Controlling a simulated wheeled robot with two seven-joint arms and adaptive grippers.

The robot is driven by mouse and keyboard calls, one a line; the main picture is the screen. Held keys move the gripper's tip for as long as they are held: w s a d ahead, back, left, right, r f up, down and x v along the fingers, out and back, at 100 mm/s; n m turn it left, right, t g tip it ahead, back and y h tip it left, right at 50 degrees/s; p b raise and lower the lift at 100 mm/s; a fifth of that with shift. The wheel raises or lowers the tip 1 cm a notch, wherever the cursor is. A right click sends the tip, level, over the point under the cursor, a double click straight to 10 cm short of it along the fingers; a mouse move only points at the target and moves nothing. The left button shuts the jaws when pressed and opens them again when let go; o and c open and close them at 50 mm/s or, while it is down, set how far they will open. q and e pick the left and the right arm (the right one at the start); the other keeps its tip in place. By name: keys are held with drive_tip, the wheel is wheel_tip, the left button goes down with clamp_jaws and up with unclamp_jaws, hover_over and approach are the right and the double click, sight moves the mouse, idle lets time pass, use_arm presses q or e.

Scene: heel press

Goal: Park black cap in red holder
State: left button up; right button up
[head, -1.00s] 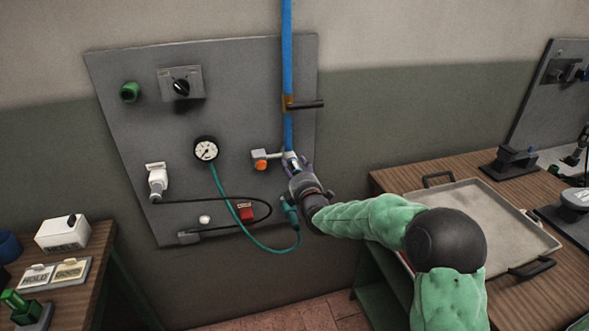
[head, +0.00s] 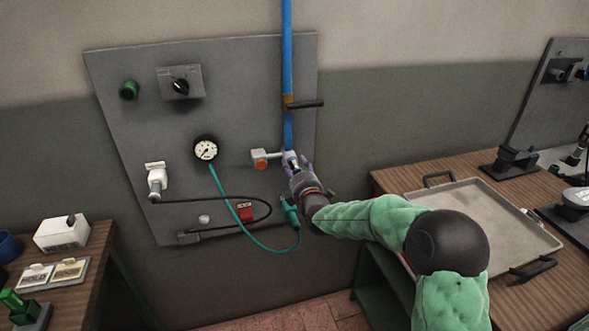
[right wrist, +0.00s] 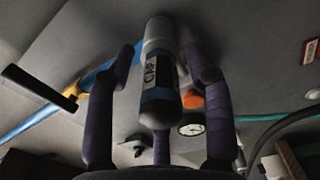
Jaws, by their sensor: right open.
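A red block with a pale label, apparently the red holder (head: 245,212), is on the grey wall panel; it shows at the upper right of the right wrist view (right wrist: 311,51). My right gripper (head: 298,167) is at the lower end of the blue pipe. Its dark purple fingers (right wrist: 163,75) are open around a white cylinder (right wrist: 160,75) with dark and blue bands and a rounded grey end. I see gaps beside the cylinder. I cannot clearly make out a black cap; the fingers partly hide this spot. My left gripper is not in view.
An orange knob (head: 259,160) sits just left of my right gripper. A black lever (head: 306,104) sticks out from the pipe above. A teal hose (head: 228,203) and a black cable (head: 225,198) loop below. A table with a grey tray (head: 470,197) stands right.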

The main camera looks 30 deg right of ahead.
clamp_jaws()
drive_tip(key=shift+s, duration=0.15)
drive_tip(key=shift+b+v, duration=0.55)
drive_tip(key=shift+v, duration=2.3)
drive_tip(key=shift+s, duration=0.25)
